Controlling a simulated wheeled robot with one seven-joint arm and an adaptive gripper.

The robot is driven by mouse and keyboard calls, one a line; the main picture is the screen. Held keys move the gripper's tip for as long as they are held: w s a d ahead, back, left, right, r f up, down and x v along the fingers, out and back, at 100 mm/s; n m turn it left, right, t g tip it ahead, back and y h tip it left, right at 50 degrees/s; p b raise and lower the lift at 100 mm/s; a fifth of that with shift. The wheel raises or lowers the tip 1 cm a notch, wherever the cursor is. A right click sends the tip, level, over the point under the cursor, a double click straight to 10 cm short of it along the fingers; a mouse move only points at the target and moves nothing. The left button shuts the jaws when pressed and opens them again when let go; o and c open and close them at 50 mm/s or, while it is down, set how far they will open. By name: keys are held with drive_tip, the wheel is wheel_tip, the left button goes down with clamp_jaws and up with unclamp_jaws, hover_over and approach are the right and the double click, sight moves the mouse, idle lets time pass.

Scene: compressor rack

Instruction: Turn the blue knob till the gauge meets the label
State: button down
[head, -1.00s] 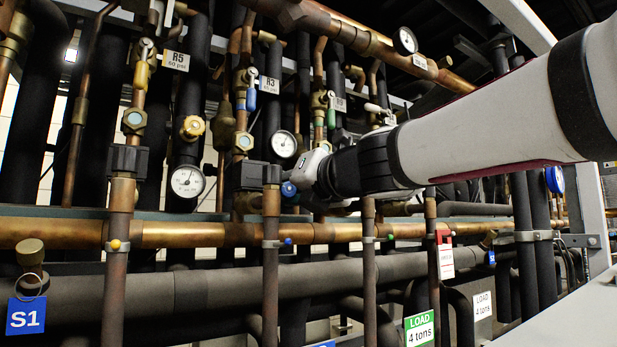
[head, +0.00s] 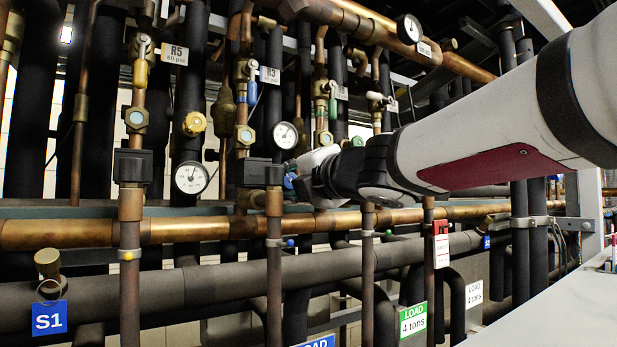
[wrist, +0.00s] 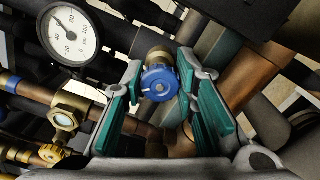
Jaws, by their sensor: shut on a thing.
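The blue knob (wrist: 160,84) sits on a brass stem between my gripper's green-padded fingers in the wrist view. My gripper (wrist: 161,72) is shut on it. In the head view the blue knob (head: 289,181) is a small patch, mostly hidden by my gripper (head: 295,172). A round white gauge (wrist: 68,34) with a dark needle is at the upper left of the wrist view, with the needle pointing up and left. A similar gauge (head: 285,135) is above the knob in the head view. A label reading R3 (head: 269,75) hangs above it; its small print is blurred.
Copper pipes and black insulated pipes crowd around my gripper. A second gauge (head: 192,177) is to the left, below the R5 label (head: 174,54). A third gauge (head: 409,28) is on the upper pipe.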

idle(0.4)
drive_tip(key=c, duration=1.2)
unclamp_jaws()
drive_tip(key=shift+c, duration=0.2)
drive_tip(key=v, duration=1.2)
